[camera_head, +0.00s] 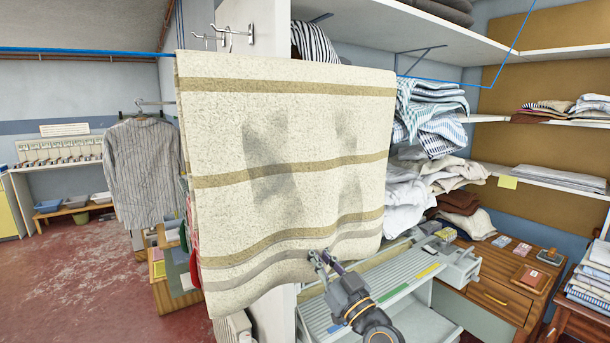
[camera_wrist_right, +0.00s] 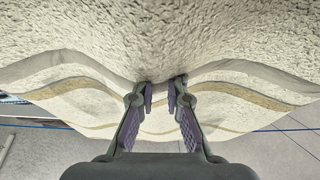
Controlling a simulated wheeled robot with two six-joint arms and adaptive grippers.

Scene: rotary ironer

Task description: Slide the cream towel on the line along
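The cream towel (camera_head: 290,150) with tan stripes hangs over the blue line (camera_head: 90,51) and fills the middle of the head view. Two grey smudges show on its front. My right gripper (camera_head: 327,263) is at the towel's lower hem, right of its middle. In the right wrist view, the towel (camera_wrist_right: 160,35) fills the top, and its hem dips in folds to the fingertips of the right gripper (camera_wrist_right: 164,94). The fingers are close together with cloth between them. My left gripper is out of view. Part of the line is hidden behind the towel.
A white post (camera_head: 262,30) with hooks stands close behind the towel. Shelves with folded linen (camera_head: 430,115) and a wooden desk (camera_head: 500,295) are on the right. A striped shirt (camera_head: 143,170) hangs at the left. Open red floor (camera_head: 80,270) lies at the lower left.

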